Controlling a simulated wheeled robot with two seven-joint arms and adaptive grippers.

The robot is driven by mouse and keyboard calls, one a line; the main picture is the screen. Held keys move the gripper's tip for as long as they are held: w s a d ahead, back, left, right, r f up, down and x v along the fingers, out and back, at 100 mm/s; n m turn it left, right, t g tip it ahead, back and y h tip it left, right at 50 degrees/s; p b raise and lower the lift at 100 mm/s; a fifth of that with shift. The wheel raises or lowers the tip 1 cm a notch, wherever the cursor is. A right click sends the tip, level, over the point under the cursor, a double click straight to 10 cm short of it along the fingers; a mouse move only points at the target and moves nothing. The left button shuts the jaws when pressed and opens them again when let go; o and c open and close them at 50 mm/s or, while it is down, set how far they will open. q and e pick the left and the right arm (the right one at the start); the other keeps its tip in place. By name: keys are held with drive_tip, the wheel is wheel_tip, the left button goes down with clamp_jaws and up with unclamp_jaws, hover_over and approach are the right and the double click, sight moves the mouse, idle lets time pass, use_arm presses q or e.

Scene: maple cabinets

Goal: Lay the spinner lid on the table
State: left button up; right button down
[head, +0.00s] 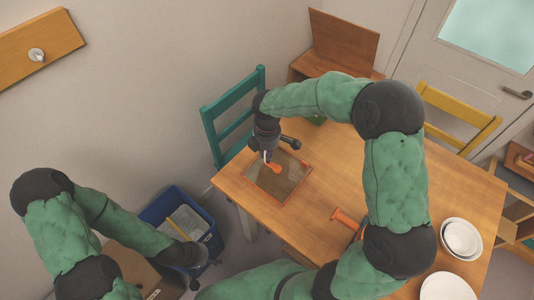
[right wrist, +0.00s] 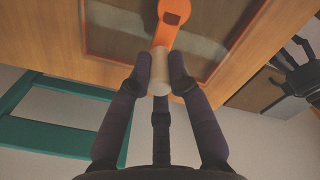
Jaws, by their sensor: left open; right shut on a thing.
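My right gripper (head: 267,157) is shut on the pale knob (right wrist: 163,85) of an orange crank (head: 274,168) at the left end of the table. I take the crank to be part of the spinner lid; it also shows in the right wrist view (right wrist: 172,18). A brown, see-through-looking rectangle with an orange rim (head: 281,204) lies below the crank; I cannot tell whether it is joined to it. The lid's outline and its contact with the table are unclear. My left gripper (head: 193,255) is open and low beside the blue bin. The wooden table (head: 330,185) stands under my right arm.
An orange-handled thing (head: 347,218) lies mid-table, partly behind my arm. White bowls (head: 461,238) and a plate (head: 447,287) stand at the right. A green chair (head: 232,115) is at the table's left, a yellow chair (head: 460,110) behind. The blue bin (head: 160,208) is on the floor.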

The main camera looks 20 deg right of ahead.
drive_tip(key=c, duration=1.1)
unclamp_jaws()
drive_tip(key=shift+f, duration=0.15)
drive_tip(key=shift+c, duration=0.2)
wheel_tip(320, 180, up, 12)
drive_tip(key=p, duration=0.4)
drive_tip(key=shift+r, duration=0.2)
